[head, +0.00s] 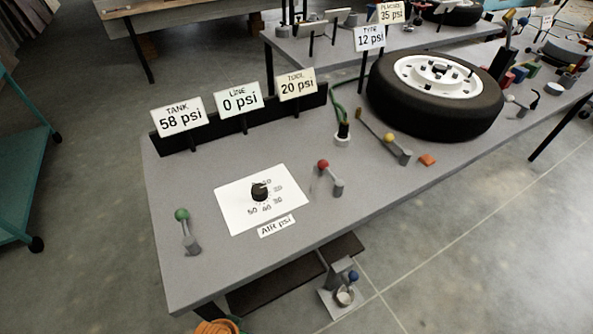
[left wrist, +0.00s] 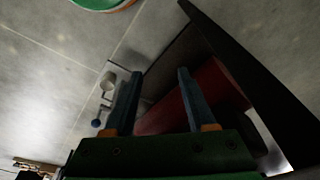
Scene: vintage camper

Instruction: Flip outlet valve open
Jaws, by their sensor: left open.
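In the head view, several ball-ended lever valves show: a green-ball lever (head: 186,230) at the table's near left, a red-ball lever (head: 332,178) right of the dial, a yellow-ball lever (head: 396,148) near the tyre, and a blue-ball lever (head: 348,287) low below the table's front edge. No label marks which is the outlet valve. In the left wrist view, my left gripper (left wrist: 160,75) is open and empty, its blue fingers apart. The blue-ball lever (left wrist: 97,123) shows just left of the fingers, apart from them. A dark red cylinder (left wrist: 178,115) lies behind them. My right gripper is not in view.
The grey table (head: 160,275) carries signs reading tank 58 psi (head: 179,117), line 0 psi (head: 239,100) and tool 20 psi (head: 297,84). A dial plate (head: 238,213) and a tyre (head: 385,105) are on it. Open floor (head: 480,270) lies in front.

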